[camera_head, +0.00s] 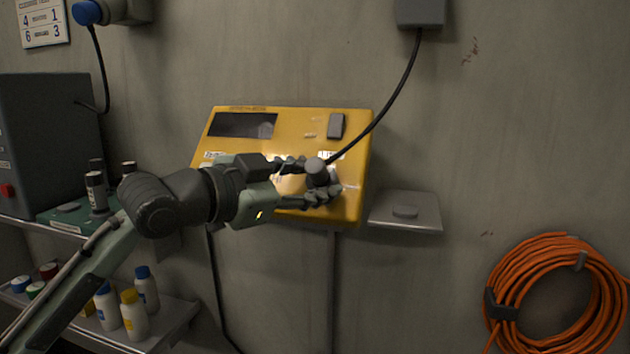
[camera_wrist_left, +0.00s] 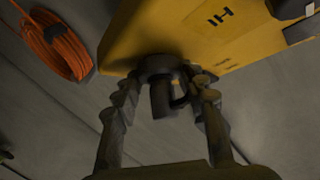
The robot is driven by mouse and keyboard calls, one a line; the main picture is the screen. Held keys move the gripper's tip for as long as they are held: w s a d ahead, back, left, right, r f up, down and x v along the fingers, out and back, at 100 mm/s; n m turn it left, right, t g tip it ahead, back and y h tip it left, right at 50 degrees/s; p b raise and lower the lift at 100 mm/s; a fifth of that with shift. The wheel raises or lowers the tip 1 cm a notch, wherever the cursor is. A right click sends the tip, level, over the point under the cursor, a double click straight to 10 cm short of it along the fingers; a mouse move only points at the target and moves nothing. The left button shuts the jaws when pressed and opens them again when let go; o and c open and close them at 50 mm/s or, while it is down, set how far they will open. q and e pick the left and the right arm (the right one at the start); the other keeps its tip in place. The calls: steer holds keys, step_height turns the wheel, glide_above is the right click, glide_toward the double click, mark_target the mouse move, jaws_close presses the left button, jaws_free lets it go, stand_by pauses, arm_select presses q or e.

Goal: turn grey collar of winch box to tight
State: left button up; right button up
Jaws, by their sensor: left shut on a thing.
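The winch box is a yellow box (camera_head: 285,135) on the wall, with a dark display at its upper left and a grey switch at its upper right. The grey collar (camera_head: 317,170) is on its lower front, around the end of a black cable. My left gripper (camera_head: 318,180) reaches in from the left, with one finger above and one below the collar, shut on it. In the left wrist view the collar (camera_wrist_left: 158,66) sits between the two fingers, against the yellow box (camera_wrist_left: 190,40). Its markings are partly hidden by the gripper. My right gripper is not in view.
The black cable (camera_head: 393,98) hangs from a grey box (camera_head: 421,12) above. A small grey shelf (camera_head: 425,222) is right of the winch box. An orange hose coil (camera_head: 505,320) hangs at lower right. Shelves with bottles (camera_head: 134,318) stand at left, below my arm.

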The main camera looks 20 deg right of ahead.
arm_select(q)
steer(key=m+g, duration=0.1)
steer(key=m, duration=0.1)
steer(key=m+g, duration=0.2)
steer(key=m, duration=0.1)
steer(key=m+g+y, duration=0.1)
steer(key=m+g, duration=0.1)
steer(key=shift+w+r, duration=0.3)
steer(key=shift+r, duration=0.05)
steer(key=m+g+y, duration=0.1)
steer(key=m, duration=0.1)
steer(key=m+g+y, duration=0.1)
steer(key=m, duration=0.2)
steer(key=shift+w+r+g+y, duration=0.1)
steer(key=shift+g+y, duration=0.3)
steer(key=shift+m, duration=0.4)
steer(key=o, duration=1.2)
steer(key=shift+c, duration=0.2)
steer(key=v, duration=1.2)
steer(key=shift+w, duration=0.1)
